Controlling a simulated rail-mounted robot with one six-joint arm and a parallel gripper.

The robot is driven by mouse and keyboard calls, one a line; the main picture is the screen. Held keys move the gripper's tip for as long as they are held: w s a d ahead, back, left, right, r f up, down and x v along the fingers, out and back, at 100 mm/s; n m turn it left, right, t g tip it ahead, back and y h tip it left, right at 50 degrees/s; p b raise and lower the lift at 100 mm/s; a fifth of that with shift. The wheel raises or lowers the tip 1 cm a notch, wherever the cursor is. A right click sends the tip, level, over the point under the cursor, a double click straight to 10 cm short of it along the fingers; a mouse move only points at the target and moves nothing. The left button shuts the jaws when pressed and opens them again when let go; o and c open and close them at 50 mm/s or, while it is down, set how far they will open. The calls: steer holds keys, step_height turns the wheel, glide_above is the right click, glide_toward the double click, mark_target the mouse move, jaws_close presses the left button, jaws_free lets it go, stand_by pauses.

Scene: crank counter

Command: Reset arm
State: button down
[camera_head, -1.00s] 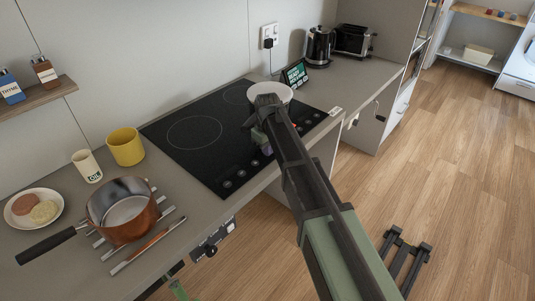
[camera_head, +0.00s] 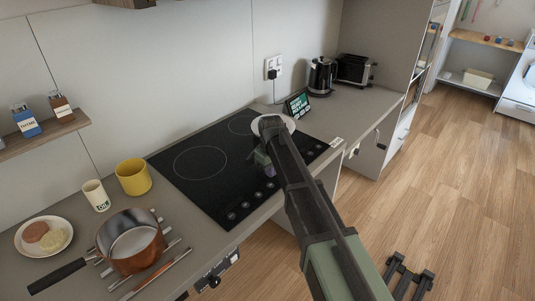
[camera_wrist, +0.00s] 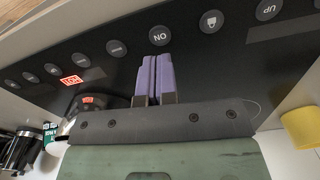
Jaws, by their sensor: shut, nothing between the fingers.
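My gripper (camera_wrist: 156,75) shows in the wrist view with its two purple fingers shut together and empty. It hangs over the front of the black cooktop (camera_head: 203,157), near the row of round touch buttons (camera_wrist: 160,36). In the head view my arm reaches up from the lower right to the cooktop and mostly hides the gripper. A light-coloured round pan (camera_head: 287,122) stands at the back right of the cooktop, partly hidden behind my wrist.
A copper pot (camera_head: 130,243) stands on a rack at the left counter. A yellow mug (camera_head: 133,177), an oil cup (camera_head: 96,196) and a plate (camera_head: 44,252) of round items are near it.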

steer(key=shift+m, duration=0.3)
steer(key=s+d+m, duration=0.3)
steer(key=s+d, duration=0.3)
steer(key=s, duration=0.6)
steer(key=s+d+m, duration=0.4)
steer(key=s+d, duration=0.3)
steer(key=s, duration=0.6)
steer(key=shift+s, duration=0.25)
